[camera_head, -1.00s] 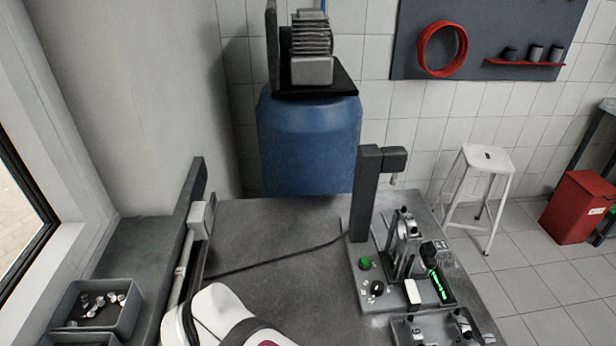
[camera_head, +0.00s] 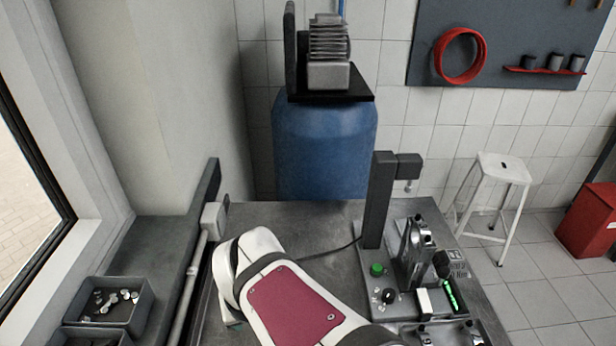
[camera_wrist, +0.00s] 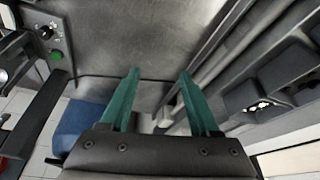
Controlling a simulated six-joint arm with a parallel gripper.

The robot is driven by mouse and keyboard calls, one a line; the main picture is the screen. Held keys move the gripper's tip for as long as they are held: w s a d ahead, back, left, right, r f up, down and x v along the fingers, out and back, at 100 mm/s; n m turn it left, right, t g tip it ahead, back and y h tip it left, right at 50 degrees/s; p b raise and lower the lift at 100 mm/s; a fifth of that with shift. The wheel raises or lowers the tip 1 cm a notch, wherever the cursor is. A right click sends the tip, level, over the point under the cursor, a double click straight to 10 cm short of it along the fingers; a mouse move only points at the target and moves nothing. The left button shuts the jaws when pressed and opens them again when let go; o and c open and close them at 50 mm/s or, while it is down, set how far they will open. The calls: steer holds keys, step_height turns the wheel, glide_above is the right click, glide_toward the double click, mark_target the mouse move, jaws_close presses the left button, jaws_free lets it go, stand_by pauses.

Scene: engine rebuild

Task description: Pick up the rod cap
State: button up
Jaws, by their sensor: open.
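My gripper (camera_wrist: 159,75) shows in the wrist view as two green fingers spread well apart, with nothing between them. Bare grey metal bench (camera_wrist: 145,50) lies beyond the fingertips. I cannot pick out the rod cap for certain in either view. In the head view, a grey fixture (camera_head: 414,262) at the right holds upright metal parts. A tray (camera_head: 440,333) with small metal parts is cut off by the bottom edge in front of it. My white arm covers part of the bench in the head view.
A dark post (camera_head: 378,200) with an overhanging head rises behind the fixture. A grey bin (camera_head: 142,312) of small metal pieces stands at the left, beside a rail (camera_head: 196,265). A blue drum (camera_head: 322,150) stands behind the bench. The bench's back middle is clear.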

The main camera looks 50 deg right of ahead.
steer(key=w+d+r+t+h, duration=0.1)
steer(key=w+d+h, duration=0.1)
steer(key=d, duration=0.5)
steer(key=w+d+r+t+h, duration=0.1)
steer(key=w+d+r, duration=0.15)
steer(key=d, duration=0.35)
steer(key=m+t+h, duration=0.3)
steer(key=t+h, duration=0.1)
steer(key=h, duration=0.1)
glide_toward(424, 228)
steer(key=x, duration=1)
steer(key=shift+w+d+f, duration=0.1)
steer(key=shift+w+d, duration=0.05)
steer(key=shift+w, duration=0.05)
jaws_close()
